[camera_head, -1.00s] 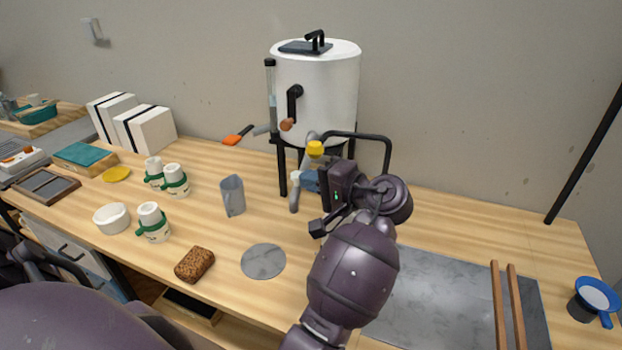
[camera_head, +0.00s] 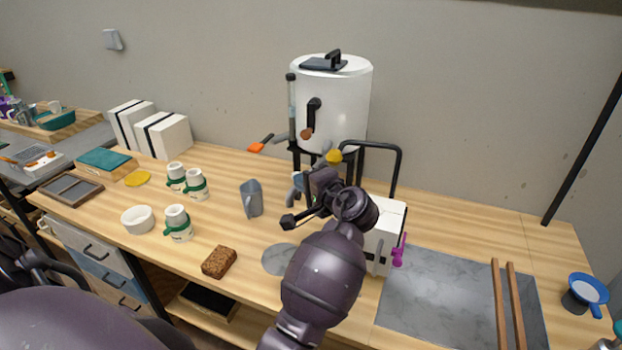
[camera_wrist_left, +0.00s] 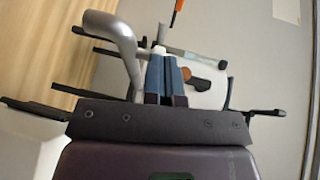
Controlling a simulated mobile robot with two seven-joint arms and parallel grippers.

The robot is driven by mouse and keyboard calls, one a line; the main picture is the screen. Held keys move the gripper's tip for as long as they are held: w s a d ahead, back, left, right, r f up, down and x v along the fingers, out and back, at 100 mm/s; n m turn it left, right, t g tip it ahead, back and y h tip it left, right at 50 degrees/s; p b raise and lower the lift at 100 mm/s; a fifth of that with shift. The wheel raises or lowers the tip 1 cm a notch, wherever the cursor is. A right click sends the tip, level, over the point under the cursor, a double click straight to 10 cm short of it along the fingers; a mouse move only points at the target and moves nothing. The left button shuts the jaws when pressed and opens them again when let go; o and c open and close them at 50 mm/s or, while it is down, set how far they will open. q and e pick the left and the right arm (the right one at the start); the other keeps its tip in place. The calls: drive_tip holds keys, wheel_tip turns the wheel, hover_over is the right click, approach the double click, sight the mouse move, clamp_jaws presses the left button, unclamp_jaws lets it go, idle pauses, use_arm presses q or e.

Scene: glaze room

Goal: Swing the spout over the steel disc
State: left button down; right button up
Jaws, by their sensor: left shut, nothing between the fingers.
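The steel disc (camera_head: 277,260) lies flat on the wooden bench, its right side hidden by my left arm. The spout is a grey bent pipe below the white tank; in the head view my gripper largely hides it. In the left wrist view the spout (camera_wrist_left: 122,45) shows as a thick curved silver pipe just left of the fingers. My left gripper (camera_head: 298,183) is in front of the tank stand, behind and above the disc. Its blue fingers (camera_wrist_left: 165,72) are shut and empty, beside the spout; I cannot tell whether they touch it. My right gripper is out of view.
The white tank (camera_head: 340,95) stands on black legs at the back.

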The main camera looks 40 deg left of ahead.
sight(292, 188)
use_arm(q)
drive_tip(key=a, duration=0.1)
drive_tip(key=a+p, duration=0.1)
drive_tip(key=a, duration=0.1)
drive_tip(key=shift+s, duration=0.25)
drive_tip(key=shift+a+p, duration=0.25)
drive_tip(key=shift+p, duration=0.05)
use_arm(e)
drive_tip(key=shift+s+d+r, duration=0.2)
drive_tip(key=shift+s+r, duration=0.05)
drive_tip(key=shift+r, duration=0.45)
use_arm(q)
drive_tip(key=shift+s+a+r, duration=0.1)
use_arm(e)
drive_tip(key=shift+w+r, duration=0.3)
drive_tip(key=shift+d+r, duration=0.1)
